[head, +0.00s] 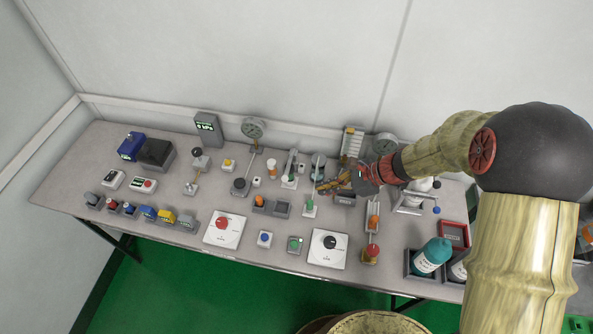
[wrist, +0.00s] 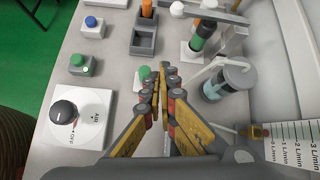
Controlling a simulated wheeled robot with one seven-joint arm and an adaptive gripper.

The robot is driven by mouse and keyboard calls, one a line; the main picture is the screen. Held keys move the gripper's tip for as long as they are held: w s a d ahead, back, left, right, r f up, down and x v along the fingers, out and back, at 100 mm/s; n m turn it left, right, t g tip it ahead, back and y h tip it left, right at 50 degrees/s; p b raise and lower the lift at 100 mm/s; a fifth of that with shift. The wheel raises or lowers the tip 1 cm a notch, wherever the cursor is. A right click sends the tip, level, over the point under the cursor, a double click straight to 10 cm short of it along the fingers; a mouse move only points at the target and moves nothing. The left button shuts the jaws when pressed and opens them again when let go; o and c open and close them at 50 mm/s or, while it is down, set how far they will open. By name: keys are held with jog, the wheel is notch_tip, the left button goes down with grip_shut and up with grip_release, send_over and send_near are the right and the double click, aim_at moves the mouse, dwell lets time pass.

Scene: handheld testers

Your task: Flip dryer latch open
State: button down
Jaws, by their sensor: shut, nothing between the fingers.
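My gripper (head: 335,184) is over the right-middle of the bench. In the wrist view my gripper (wrist: 160,72) has its yellow fingers together, with nothing between them. The fingertips are just beside a green knob (wrist: 144,73), which also shows in the head view (head: 309,202); contact cannot be told. A teal-grey clear cylinder (wrist: 232,82) with a pale lever arm (wrist: 206,75) stands right of the fingers, apart from them. It may be the dryer with its latch, but no readable label confirms this. The cylinder also shows in the head view (head: 318,162).
A white dial plate (wrist: 72,125) with a black knob, a green button box (wrist: 82,65) and a blue button box (wrist: 94,27) are left of the fingers. A flow scale (wrist: 290,150) is at the lower right.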

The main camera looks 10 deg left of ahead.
aim_at(289, 164)
jog(key=shift+w+a+r+m, duration=0.2)
jog(key=shift+w+r+m, duration=0.2)
jog(key=shift+w+m, duration=0.3)
jog(key=shift+s, duration=0.1)
jog(key=b+x, duration=0.4)
jog(key=x, duration=0.5)
jog(key=shift+a+f, duration=0.25)
jog(key=shift+f, duration=0.05)
jog(key=r, duration=0.1)
jog(key=a+r, duration=0.1)
jog(key=shift+a+r, duration=0.25)
jog(key=shift+r, duration=0.15)
jog(key=shift+a+r, duration=0.2)
jog(key=shift+r, duration=0.3)
